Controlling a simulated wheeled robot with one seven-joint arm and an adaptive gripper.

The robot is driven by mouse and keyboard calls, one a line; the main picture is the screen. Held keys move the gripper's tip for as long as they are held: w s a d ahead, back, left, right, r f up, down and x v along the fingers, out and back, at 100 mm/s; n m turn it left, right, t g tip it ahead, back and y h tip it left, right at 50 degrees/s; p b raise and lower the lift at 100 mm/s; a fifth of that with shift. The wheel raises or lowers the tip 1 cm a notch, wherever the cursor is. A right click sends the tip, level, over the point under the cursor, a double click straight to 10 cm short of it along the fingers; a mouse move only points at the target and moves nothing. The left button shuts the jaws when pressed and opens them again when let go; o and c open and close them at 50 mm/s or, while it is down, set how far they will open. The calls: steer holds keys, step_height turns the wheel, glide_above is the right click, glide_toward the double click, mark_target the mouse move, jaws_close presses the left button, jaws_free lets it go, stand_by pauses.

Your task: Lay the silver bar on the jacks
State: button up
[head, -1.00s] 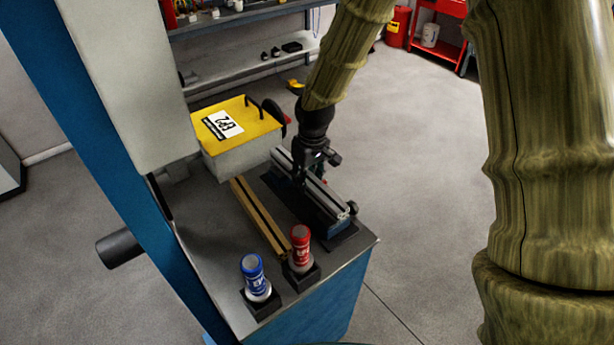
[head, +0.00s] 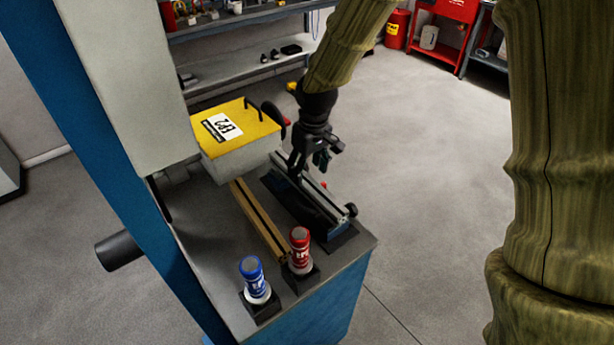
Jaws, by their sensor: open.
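The silver bar (head: 327,197) is a long, grooved beam at the right side of the dark bench top. Its near end rests above a blue block (head: 340,230) with a black knob beside it; the blue looks like a jack, though I cannot make out its shape or the far support. A dark patch along the bar's left side may be shadow. My gripper (head: 297,176) is open, pointing down just above the bar's far half. Whether its fingers touch the bar is hard to tell, and they hide part of it.
A brass-coloured rail (head: 258,218) lies left of the bar. A blue can (head: 255,280) and a red can (head: 300,250) stand in black holders at the front. A yellow-lidded box (head: 235,128) sits behind. A blue and grey column (head: 120,90) rises left.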

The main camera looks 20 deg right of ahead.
step_height(320, 180, up, 7)
steer(key=shift+s+d, duration=0.2)
steer(key=shift+s, duration=0.1)
stand_by(0.6)
